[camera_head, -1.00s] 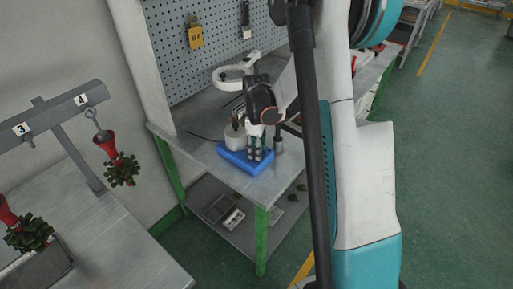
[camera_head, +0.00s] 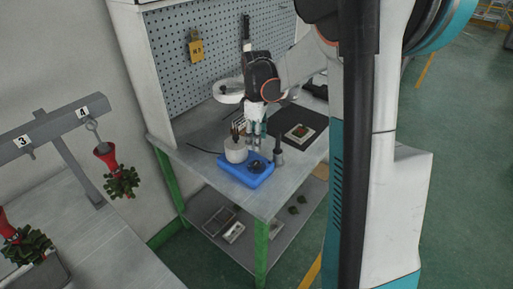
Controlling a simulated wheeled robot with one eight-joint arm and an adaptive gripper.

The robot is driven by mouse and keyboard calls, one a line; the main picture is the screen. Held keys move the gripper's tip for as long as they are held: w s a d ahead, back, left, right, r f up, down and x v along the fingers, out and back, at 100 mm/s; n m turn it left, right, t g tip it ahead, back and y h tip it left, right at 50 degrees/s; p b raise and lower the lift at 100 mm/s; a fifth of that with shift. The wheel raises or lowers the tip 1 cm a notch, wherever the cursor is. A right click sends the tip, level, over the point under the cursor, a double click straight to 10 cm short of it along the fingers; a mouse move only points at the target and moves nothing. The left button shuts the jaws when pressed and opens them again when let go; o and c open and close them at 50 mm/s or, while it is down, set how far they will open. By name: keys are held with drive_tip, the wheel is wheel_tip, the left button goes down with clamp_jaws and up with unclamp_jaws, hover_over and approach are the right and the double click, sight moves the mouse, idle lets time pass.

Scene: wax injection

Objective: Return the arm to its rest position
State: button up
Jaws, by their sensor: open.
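My gripper (camera_head: 254,136) hangs from my arm above the workbench, fingers pointing down. It is open, and I see nothing held between the fingers. It is over the back part of a blue tray (camera_head: 233,172) on the grey workbench (camera_head: 196,164). A pale round pot (camera_head: 236,151) with brown tool tips stands just left of the fingers. A small dark round piece (camera_head: 256,167) lies on the tray in front of them. A grey metal cylinder (camera_head: 279,151) stands to the right. I cannot tell whether the fingers touch anything.
A white ring-shaped lamp (camera_head: 228,91) and a pegboard (camera_head: 215,45) stand behind. A dark mat with a small framed block (camera_head: 299,133) lies right. At left, a numbered rack (camera_head: 55,128) holds a red-topped green cluster (camera_head: 121,181). The green floor (camera_head: 462,150) at right is open.

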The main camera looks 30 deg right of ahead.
drive_tip(key=shift+r, duration=0.7)
drive_tip(key=shift+r, duration=0.1)
